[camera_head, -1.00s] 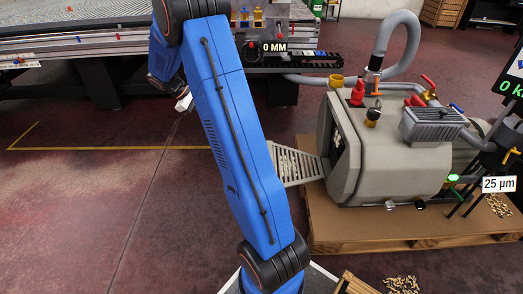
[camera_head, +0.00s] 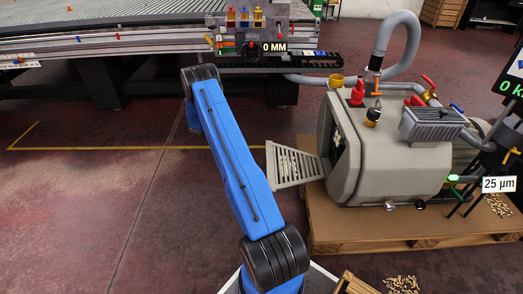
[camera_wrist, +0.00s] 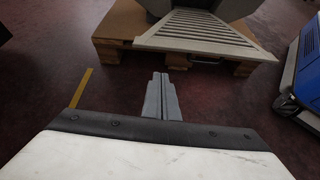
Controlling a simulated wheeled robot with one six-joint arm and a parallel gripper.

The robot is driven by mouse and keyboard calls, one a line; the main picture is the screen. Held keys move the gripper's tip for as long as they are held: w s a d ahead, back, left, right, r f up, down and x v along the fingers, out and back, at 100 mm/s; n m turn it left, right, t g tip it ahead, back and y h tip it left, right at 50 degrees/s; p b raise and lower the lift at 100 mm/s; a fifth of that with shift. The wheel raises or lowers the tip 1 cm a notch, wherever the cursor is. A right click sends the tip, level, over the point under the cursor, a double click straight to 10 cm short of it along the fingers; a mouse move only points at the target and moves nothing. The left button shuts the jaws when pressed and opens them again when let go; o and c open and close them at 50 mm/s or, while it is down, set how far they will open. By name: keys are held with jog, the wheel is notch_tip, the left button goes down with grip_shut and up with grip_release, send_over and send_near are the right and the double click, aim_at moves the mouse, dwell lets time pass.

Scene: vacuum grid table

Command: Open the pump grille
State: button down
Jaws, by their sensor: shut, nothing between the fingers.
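The pump grille (camera_head: 294,165) is a slatted grey panel that stands swung out from the left end of the beige pump (camera_head: 395,160). The pump's left end behind it shows a dark opening. In the wrist view the grille (camera_wrist: 200,30) lies ahead, above and right of my fingertips. My gripper (camera_wrist: 162,82) is shut and empty, its two grey fingers together, apart from the grille with floor showing between them. In the head view my gripper is hidden behind my blue arm.
The pump stands on a wooden pallet (camera_head: 420,222). A grey hose (camera_head: 402,22) and several valves rise above it. The grid table (camera_head: 110,45) is at the back left. The floor (camera_head: 90,190) at left is clear. A blue wheeled machine (camera_wrist: 303,70) shows at right in the wrist view.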

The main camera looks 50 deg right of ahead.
jog(key=w+f+x, duration=0.1)
jog(key=f+x, duration=0.1)
jog(key=x, duration=1.3)
jog(key=shift+n+g+h, duration=0.3)
jog(key=shift+g, duration=0.1)
jog(key=shift+w+a+r, duration=0.1)
jog(key=shift+w+r, duration=0.05)
jog(key=shift+r, duration=0.95)
jog(key=shift+w+r, duration=0.15)
jog(key=shift+r, duration=0.95)
jog(key=shift+r, duration=0.1)
jog(key=shift+t+y, duration=0.7)
jog(key=shift+t, duration=0.2)
jog(key=r, duration=0.5)
jog(key=shift+s+d+r, duration=0.3)
jog(key=shift+s+r, duration=0.05)
jog(key=shift+r, duration=0.05)
